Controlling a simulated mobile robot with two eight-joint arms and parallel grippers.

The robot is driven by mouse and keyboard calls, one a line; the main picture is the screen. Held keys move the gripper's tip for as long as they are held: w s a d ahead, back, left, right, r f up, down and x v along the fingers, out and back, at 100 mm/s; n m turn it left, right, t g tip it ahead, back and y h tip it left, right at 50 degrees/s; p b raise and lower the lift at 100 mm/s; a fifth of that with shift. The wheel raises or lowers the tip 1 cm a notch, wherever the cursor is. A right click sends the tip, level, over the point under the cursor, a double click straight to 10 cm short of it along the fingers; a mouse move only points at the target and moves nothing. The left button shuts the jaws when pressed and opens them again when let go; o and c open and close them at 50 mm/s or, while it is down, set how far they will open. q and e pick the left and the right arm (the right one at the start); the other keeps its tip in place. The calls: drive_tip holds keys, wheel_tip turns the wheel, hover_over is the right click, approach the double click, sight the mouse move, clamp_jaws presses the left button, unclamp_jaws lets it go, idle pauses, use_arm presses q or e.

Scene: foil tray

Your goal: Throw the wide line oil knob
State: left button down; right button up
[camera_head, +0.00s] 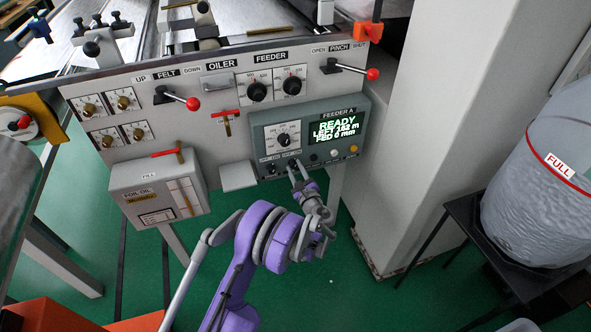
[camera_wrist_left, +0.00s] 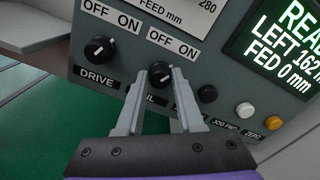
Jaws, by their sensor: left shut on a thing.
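The grey FEEDER A control box (camera_head: 352,112) is fixed to the front of the machine, with its lit display (camera_head: 334,128) reading READY. In the left wrist view, the black oil knob (camera_wrist_left: 160,72) sits below an OFF ON label, right of the drive knob (camera_wrist_left: 99,48). The label under it is partly hidden, with "IL" showing. My left gripper (camera_wrist_left: 157,84) is shut on the oil knob, one finger on each side. My left gripper (camera_head: 296,170) also shows at the box's lower edge in the head view. I cannot read the oil knob's pointer clearly. My right gripper is out of view.
Right of the held knob are another black knob (camera_wrist_left: 207,93), a white button (camera_wrist_left: 245,109) and an orange button (camera_wrist_left: 273,123). A foil oil box (camera_head: 160,188) and red-tipped levers are on the machine's left. A pale column (camera_head: 420,120) stands at the right.

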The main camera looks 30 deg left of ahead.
use_arm(q)
drive_tip(key=n, duration=0.3)
drive_tip(key=shift+b, duration=0.35)
drive_tip(key=n, duration=0.3)
drive_tip(key=shift+f, duration=0.1)
drive_tip(key=n, duration=0.5)
drive_tip(key=shift+n+b, duration=0.3)
drive_tip(key=shift+b, duration=0.05)
drive_tip(key=shift+n, duration=0.3)
drive_tip(key=c, duration=0.6)
unclamp_jaws()
drive_tip(key=shift+o, duration=0.2)
drive_tip(key=shift+s, duration=0.1)
